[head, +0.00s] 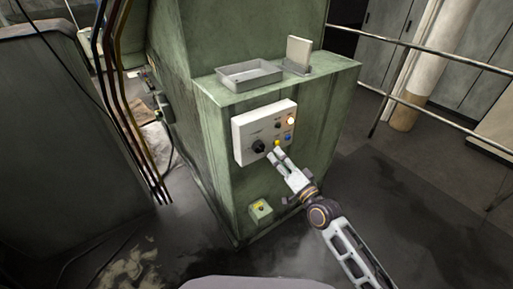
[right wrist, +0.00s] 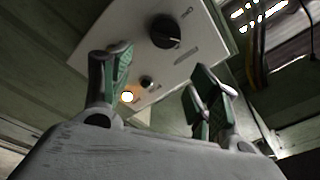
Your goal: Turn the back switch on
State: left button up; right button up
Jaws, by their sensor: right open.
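A white control panel (head: 243,150) is on the front of a green machine (head: 222,190). No control is clearly marked as the back switch. My right gripper (head: 279,156) is open in front of the panel's lower edge. The right wrist view shows its fingers (right wrist: 160,88) apart, with the large knob (right wrist: 166,32), small knob (right wrist: 147,83) and lamp (right wrist: 127,97) beyond. My left gripper is out of view.
A grey tray (head: 250,74) lies on the machine's ledge. Several cables (head: 122,105) hang at the left. Metal rails (head: 440,52) run at the right. Floor right of the machine is open.

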jog(key=n, duration=0.1)
jog(key=a+n+g, duration=0.1)
jog(key=n, duration=0.1)
jog(key=s+n, duration=0.1)
jog(key=shift+a+f+n+g, duration=0.2)
jog(key=shift+f+n+g, duration=0.1)
jog(key=shift+f, duration=0.1)
jog(key=shift+w+a, duration=0.1)
